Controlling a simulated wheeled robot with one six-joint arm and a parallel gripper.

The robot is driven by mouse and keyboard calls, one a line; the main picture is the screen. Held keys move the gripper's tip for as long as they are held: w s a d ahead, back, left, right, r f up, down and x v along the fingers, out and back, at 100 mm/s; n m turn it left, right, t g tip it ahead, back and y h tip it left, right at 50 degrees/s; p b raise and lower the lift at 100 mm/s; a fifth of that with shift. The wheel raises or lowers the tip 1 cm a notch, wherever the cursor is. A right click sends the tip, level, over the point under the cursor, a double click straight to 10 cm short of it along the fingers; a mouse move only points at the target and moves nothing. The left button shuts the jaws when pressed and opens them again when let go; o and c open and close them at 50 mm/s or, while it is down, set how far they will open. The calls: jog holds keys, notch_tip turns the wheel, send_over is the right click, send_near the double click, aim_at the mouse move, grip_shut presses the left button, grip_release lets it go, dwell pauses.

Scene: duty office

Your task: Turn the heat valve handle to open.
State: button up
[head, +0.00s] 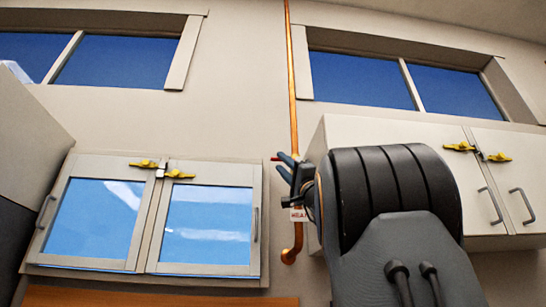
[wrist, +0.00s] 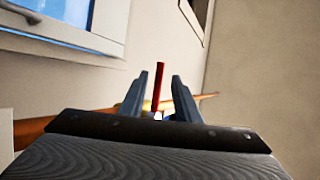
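The red valve handle (wrist: 159,85) stands between the two fingers of my gripper (wrist: 160,76) in the wrist view, with a visible gap on each side. It lies crosswise to the copper pipe (head: 292,80). In the head view only a small red tip of the handle (head: 274,159) shows, left of the pipe beside my gripper (head: 284,167). My gripper is open around the handle. A white tag with red lettering (head: 298,214) hangs just below; its text is partly hidden. My gripper and arm hide most of the valve body.
A glass-door cabinet (head: 152,215) with yellow latches is on the wall to the left. A white cabinet (head: 400,131) with yellow latches is on the right, behind my arm. Windows (head: 115,61) are above. A wooden surface edge (head: 170,301) shows at the bottom.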

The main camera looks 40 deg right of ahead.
jog(key=p+x, duration=0.6)
jog(key=x, duration=0.1)
jog(key=shift+w+r, duration=0.25)
jog(key=shift+r, duration=0.1)
jog(key=shift+c, duration=0.5)
grip_shut()
